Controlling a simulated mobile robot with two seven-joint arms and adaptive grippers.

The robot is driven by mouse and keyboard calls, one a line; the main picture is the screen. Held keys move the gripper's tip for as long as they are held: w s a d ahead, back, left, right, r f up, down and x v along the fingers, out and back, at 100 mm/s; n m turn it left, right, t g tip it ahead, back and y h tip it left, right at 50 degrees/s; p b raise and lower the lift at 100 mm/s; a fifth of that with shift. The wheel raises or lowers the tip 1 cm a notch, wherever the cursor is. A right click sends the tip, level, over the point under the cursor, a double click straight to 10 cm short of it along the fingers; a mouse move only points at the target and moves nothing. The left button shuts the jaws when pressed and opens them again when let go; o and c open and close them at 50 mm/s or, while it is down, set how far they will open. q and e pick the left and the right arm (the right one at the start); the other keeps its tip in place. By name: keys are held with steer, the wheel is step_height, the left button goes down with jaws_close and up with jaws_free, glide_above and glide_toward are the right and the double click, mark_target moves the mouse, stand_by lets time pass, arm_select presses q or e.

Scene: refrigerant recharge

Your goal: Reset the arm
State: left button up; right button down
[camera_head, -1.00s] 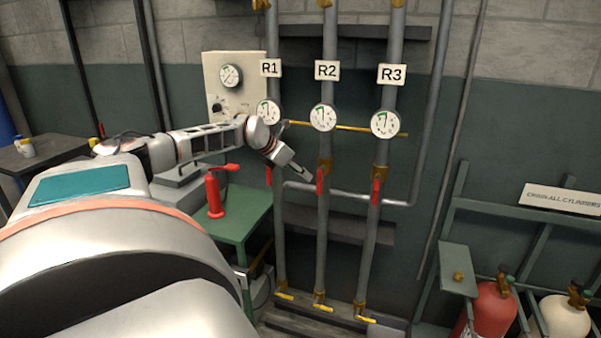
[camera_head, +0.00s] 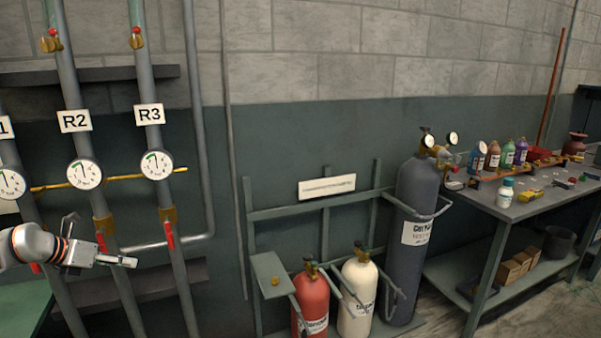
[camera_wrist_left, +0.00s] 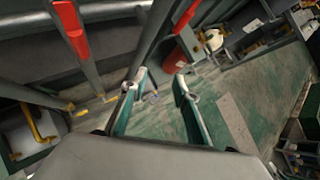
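My left gripper (camera_head: 128,262) reaches in from the left edge in the head view, in front of the R2 and R3 pipes. Its two fingers show apart with nothing between them in the left wrist view (camera_wrist_left: 160,84). The R2 gauge (camera_head: 85,173) and R3 gauge (camera_head: 157,164) are above it. The red R3 valve handle (camera_head: 169,236) hangs just to its right. My right gripper is in neither view.
A rack holds a red cylinder (camera_head: 312,302), a cream cylinder (camera_head: 359,285) and a tall grey cylinder (camera_head: 415,275). A workbench (camera_head: 525,207) with several bottles stands at the right. A green table (camera_head: 22,305) is at lower left. Floor shows below the fingers.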

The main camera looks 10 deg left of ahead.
arm_select(q)
steer(key=s+d+f+n+t+h, duration=0.1)
steer(key=d+f+n+h, duration=0.3)
steer(key=d, duration=0.7)
steer(key=s+d+f+n+t, duration=0.1)
steer(key=s+d+f+n, duration=0.1)
steer(key=d+f, duration=0.65)
steer(key=s+d+f+n+t+h, duration=0.1)
steer(key=d+f+n+h, duration=0.15)
steer(key=d, duration=1.05)
steer(key=s+d+f+n+y, duration=0.3)
steer(key=s+d+f+n, duration=0.2)
steer(key=s+n, duration=0.6)
steer(key=s+d+f+n+g+y, duration=0.1)
steer(key=s+d+f+n+y, duration=0.2)
steer(key=s+n, duration=0.9)
steer(key=d+f, duration=0.3)
steer(key=f, duration=0.1)
steer(key=shift+d+f+g, duration=0.2)
steer(key=shift+g, duration=0.1)
steer(key=shift+a+y, duration=0.1)
steer(key=shift+y, duration=0.25)
